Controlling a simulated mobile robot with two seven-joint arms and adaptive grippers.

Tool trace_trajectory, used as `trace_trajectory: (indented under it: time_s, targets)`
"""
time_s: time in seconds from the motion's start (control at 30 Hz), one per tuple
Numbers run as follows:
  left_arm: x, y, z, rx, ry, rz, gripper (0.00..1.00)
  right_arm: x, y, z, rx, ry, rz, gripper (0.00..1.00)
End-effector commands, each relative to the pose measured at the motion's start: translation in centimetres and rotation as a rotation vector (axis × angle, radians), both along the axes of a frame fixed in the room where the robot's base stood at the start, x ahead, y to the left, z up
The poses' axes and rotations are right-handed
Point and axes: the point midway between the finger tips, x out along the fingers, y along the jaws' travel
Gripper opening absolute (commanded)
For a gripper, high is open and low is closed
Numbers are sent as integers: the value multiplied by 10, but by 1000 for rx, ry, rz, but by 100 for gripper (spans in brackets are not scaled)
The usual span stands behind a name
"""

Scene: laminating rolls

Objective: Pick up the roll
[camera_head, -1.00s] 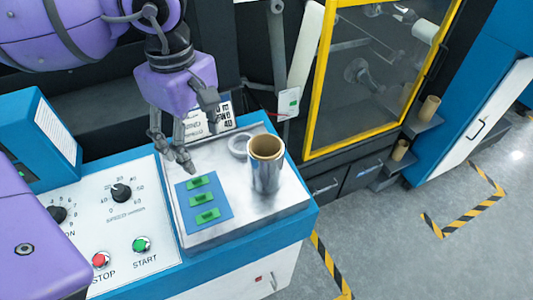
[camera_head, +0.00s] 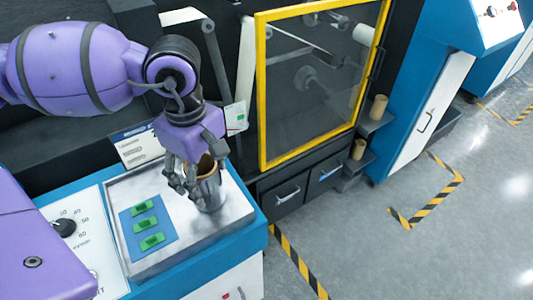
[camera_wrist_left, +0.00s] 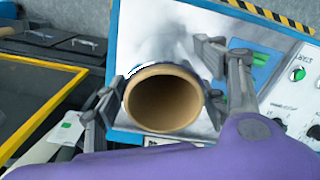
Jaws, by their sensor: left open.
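The roll (camera_head: 212,190) is silver with a tan cardboard core. It stands upright on the metal tray (camera_head: 175,255) on the blue machine. My left gripper (camera_head: 192,190) is open at the roll, with fingers on either side of it, and partly hides it in the head view. In the left wrist view the roll's round core (camera_wrist_left: 165,100) faces the camera, between the spread fingers of my left gripper (camera_wrist_left: 160,95). Whether the fingers touch the roll cannot be told. My right gripper is not in view.
A blue plate with green switches (camera_head: 145,228) lies on the tray left of the roll. A yellow-framed glass door (camera_head: 315,80) stands behind on the right. Cardboard cores (camera_head: 378,107) sit on steps beside it. The floor (camera_head: 400,260) at right is open.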

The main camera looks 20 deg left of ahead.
Motion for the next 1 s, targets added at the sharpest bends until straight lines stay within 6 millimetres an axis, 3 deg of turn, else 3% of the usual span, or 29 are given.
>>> trace_trajectory:
  time_s: [0.13,0.37,0.77,1.0]
  targets:
    - [0,1,-15,-1,1,3,66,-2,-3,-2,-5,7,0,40]
    - [0,1,-17,-1,1,4,66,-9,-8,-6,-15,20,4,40]
    - [0,1,-17,-1,0,4,16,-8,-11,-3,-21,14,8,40]
    - [0,1,-16,-1,0,4,16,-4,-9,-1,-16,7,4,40]
